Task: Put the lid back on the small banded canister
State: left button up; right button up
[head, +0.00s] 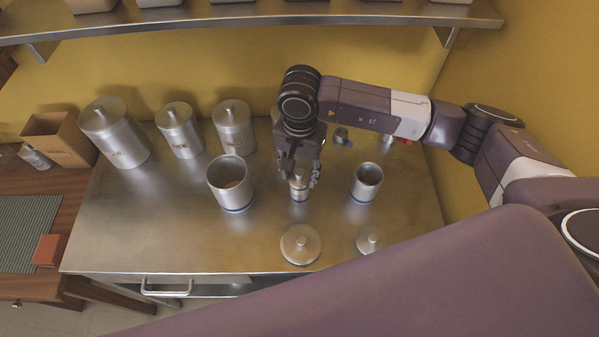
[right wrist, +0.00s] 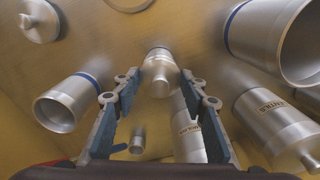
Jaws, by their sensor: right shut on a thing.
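The small banded canister (head: 299,196) stands upright on the steel counter, between two open canisters with blue bands. My right gripper (head: 301,178) points down over it, its jaws around a small steel lid. The canister's top and the lid (right wrist: 160,72) show between the fingers in the right wrist view. The lid is at the canister's mouth; I cannot tell whether it is fully seated. The right gripper is shut on the lid. My left gripper is not in view.
The large open canister (head: 232,184) stands left, the medium open canister (head: 367,184) right. A large lid (head: 300,244) and a medium lid (head: 369,240) lie in front on the counter (head: 160,225). Three lidded canisters (head: 179,132) stand behind left. A shelf (head: 240,22) hangs above.

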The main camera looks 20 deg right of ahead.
jog(key=shift+b, duration=0.45)
dwell(0.6)
dwell(0.4)
jog(key=o, duration=1.4)
jog(key=shift+r, duration=0.1)
jog(key=shift+r+p, duration=1.2)
jog(key=shift+r, duration=2.2)
jog(key=shift+c, duration=0.2)
grip_shut()
